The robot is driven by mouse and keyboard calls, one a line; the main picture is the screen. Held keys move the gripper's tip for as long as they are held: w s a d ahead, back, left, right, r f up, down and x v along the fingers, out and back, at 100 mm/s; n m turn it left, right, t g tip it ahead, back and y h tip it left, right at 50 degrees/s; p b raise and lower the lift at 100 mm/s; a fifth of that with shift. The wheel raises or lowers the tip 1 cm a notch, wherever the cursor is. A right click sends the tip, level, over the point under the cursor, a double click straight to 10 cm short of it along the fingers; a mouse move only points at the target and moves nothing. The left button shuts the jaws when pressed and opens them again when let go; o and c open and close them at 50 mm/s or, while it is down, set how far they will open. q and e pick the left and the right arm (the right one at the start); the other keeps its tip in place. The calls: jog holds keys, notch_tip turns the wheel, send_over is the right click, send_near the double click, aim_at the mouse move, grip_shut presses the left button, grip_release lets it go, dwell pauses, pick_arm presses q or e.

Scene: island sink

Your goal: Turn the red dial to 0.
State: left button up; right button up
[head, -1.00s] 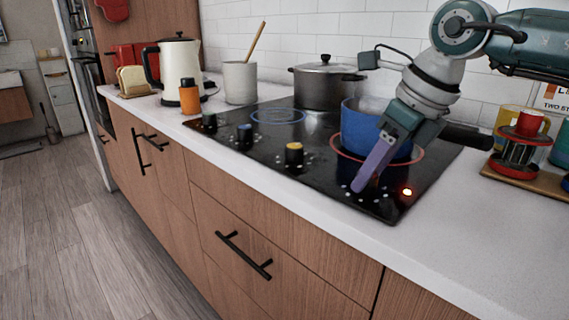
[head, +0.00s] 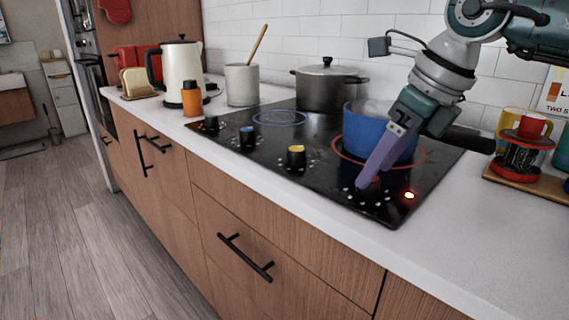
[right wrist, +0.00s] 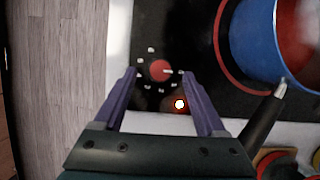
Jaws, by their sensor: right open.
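The red dial (right wrist: 160,70) sits on the black cooktop in the right wrist view, ringed by white marks, with a pale pointer mark toward the picture's right. My right gripper (right wrist: 160,74) is open, its two purple fingers on either side of the dial with visible gaps. In the head view my right gripper (head: 365,183) points down over the cooktop's front right corner, and its fingers hide the dial there. A small orange light (head: 409,195) glows beside it; it also shows in the right wrist view (right wrist: 180,104). My left gripper is not in view.
A blue pot (head: 372,133) stands on the red-ringed burner just behind my right gripper. A wooden tray (head: 528,184) with a red-and-black press stands at right. The front counter strip is clear.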

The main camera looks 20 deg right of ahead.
jog(key=v, duration=0.7)
jog(key=shift+s+r, duration=0.15)
jog(key=shift+r, duration=0.15)
